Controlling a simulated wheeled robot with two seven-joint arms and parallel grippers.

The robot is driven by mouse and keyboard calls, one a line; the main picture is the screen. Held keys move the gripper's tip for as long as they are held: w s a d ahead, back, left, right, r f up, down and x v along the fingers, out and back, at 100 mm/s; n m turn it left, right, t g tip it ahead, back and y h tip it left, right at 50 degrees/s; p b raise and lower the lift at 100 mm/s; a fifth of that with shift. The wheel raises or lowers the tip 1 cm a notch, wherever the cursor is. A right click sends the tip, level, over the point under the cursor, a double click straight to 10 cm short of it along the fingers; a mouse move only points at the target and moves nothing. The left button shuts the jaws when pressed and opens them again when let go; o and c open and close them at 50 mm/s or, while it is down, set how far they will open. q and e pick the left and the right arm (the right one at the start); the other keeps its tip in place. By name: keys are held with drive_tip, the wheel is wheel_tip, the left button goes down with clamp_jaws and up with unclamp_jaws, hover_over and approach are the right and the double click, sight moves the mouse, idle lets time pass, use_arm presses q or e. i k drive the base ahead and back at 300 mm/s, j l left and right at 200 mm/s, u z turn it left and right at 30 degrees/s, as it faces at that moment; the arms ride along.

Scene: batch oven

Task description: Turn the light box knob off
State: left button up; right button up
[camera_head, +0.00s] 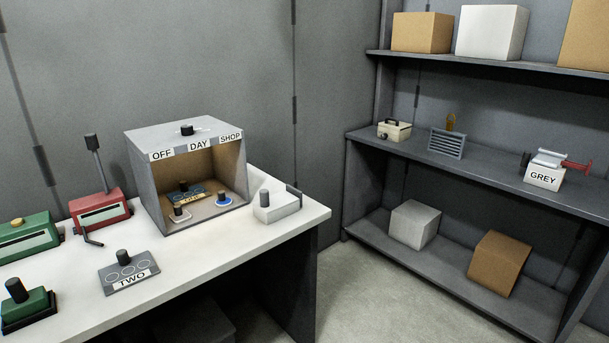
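The light box (157,193) is a grey open-fronted box on the white table. Its upper front edge carries the labels OFF, DAY and SHOP from left to right. The light box knob (187,130) is a small dark knob on top of the box, roughly above the DAY label. Which label it points to is too small to tell. The inside of the box looks warm brown and holds several small items on its floor, one with a blue base (224,202). Neither of my grippers shows in the head view.
On the white table (215,258) are a red lever device (100,213), green devices (27,240), a plate labelled TWO (130,274) and a white block (276,206). A grey shelf unit (455,169) with boxes and a GREY-labelled device (544,177) stands right. Floor between is clear.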

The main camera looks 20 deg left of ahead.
sight(187, 129)
drive_tip(key=u, duration=1)
